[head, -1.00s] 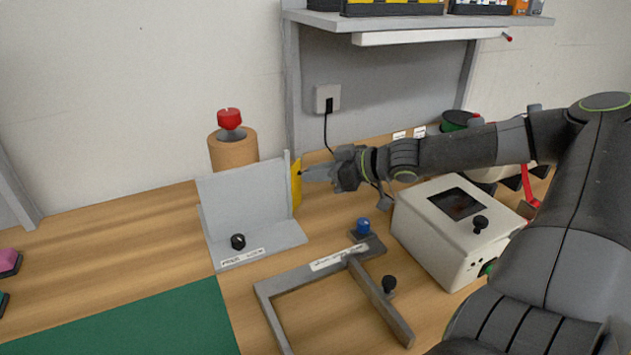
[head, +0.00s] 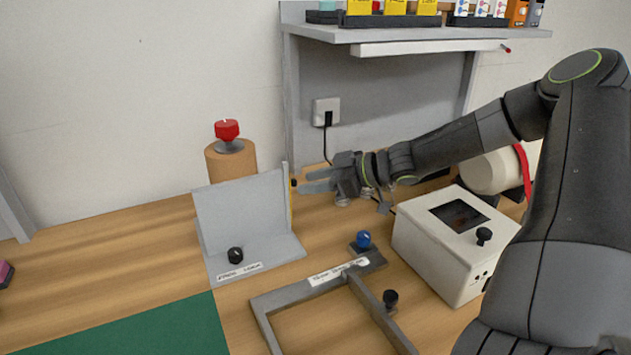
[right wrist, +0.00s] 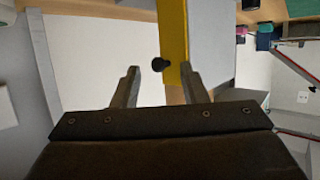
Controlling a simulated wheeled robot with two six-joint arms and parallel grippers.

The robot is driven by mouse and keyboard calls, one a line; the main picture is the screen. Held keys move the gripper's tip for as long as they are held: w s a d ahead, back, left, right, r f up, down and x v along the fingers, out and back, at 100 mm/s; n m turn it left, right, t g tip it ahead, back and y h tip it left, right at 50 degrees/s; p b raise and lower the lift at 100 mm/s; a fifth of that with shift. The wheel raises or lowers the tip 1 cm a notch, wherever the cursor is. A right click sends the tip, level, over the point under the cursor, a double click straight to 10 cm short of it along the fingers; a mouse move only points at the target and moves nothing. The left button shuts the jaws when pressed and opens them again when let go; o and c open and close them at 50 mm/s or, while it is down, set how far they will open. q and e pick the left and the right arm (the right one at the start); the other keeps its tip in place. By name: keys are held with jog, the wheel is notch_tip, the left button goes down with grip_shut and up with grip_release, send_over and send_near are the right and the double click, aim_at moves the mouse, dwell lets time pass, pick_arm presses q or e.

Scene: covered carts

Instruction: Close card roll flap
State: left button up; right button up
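A narrow yellow flap (head: 291,205) stands nearly edge-on at the right side of a grey upright stand (head: 242,215). Its black knob (head: 294,183) faces my right gripper (head: 302,182). In the right wrist view the yellow flap (right wrist: 172,40) comes down from the top and the black knob (right wrist: 161,65) lies between the two fingers of the right gripper (right wrist: 161,72). The fingers are apart, and I see no finger touching the knob. A brown cardboard-coloured roll (head: 231,162) with a red knob (head: 227,130) stands behind the stand. My left gripper is out of view.
A white box (head: 450,240) with a dark screen stands below my right forearm. A grey frame (head: 320,285) with a blue knob (head: 363,239) lies in front. A shelf (head: 420,33) hangs above. A green mat (head: 150,335) lies at front left.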

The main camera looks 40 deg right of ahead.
notch_tip(320, 180, up, 10)
jog(key=p, duration=0.9)
dwell(0.5)
